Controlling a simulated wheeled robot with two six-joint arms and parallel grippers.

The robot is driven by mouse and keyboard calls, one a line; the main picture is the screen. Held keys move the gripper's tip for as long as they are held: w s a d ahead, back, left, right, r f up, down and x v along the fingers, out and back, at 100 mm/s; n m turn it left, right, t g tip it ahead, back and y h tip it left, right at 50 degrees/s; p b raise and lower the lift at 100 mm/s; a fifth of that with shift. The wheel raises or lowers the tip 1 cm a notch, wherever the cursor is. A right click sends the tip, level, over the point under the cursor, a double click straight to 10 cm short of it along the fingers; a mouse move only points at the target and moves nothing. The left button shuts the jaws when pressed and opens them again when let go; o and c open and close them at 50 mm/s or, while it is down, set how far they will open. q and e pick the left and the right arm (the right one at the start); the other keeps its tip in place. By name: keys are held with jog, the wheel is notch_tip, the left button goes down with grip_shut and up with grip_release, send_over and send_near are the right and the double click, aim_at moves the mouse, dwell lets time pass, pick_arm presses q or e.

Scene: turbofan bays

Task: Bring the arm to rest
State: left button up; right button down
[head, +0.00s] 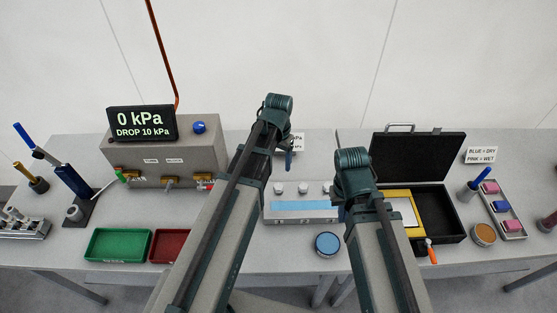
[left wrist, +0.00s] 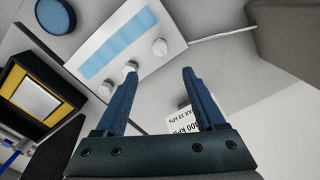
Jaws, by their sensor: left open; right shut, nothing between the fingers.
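My left arm reaches up the middle of the head view. Its gripper (head: 289,160) hangs beyond the wrist, partly hidden by the arm, above the back of the table. In the left wrist view the left gripper's two blue fingers (left wrist: 159,75) stand apart with nothing between them. My right arm stands to the right of it. Its gripper (head: 338,212) shows only as a small dark part beside the wrist, near the right end of the white panel, shut and empty. The rest of it is hidden behind my arm.
A white panel with a blue strip (head: 300,206) and knobs lies between my arms, with a blue round pad (head: 327,244) in front. A grey pressure box (head: 205,135), green tray (head: 118,245) and red tray (head: 168,246) stand left. An open black case (head: 437,208) stands right.

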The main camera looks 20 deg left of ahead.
pick_arm(q)
jog(key=shift+r, duration=0.2)
pick_arm(e)
jog(key=shift+r, duration=0.25)
notch_tip(320, 180, down, 11)
jog(key=b, duration=1.1)
pick_arm(q)
jog(key=s+d+f+y, duration=0.1)
jog(key=s+d+f, duration=0.9)
jog(key=s, duration=0.4)
jog(key=shift+s+d+f+m, duration=0.2)
jog(key=shift+s+f+m, duration=0.1)
jog(key=shift+m, duration=0.1)
pick_arm(e)
jog(key=shift+r, duration=0.15)
